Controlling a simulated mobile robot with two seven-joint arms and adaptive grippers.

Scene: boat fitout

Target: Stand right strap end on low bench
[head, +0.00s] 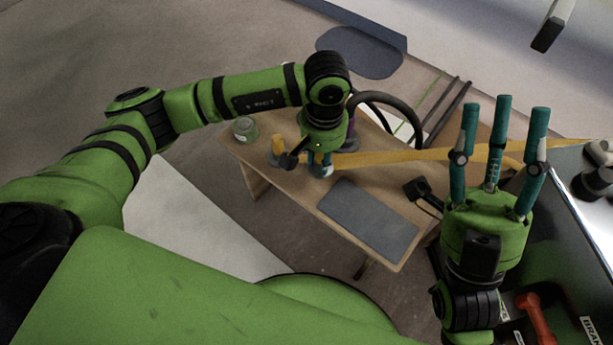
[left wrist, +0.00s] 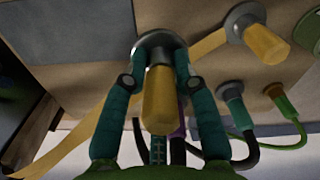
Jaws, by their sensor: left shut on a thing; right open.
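My left gripper (head: 320,170) points down over the low wooden bench (head: 300,190). In the left wrist view its teal fingers (left wrist: 158,85) are shut on a yellow strap end (left wrist: 158,100) with a round grey base. I cannot tell whether that base touches the bench. A second yellow strap end (left wrist: 265,42) with a grey base stands beside it; in the head view this one (head: 277,145) is left of my gripper. A yellow strap (head: 410,156) stretches across to the right. My right gripper (head: 504,108) is open and empty, fingers up, in front of the strap.
A grey mat (head: 368,220) covers the bench's front right part. A green jar (head: 244,129) stands at its left end. A black device (head: 418,188) is by the right edge. A tool case (head: 570,290) is at lower right.

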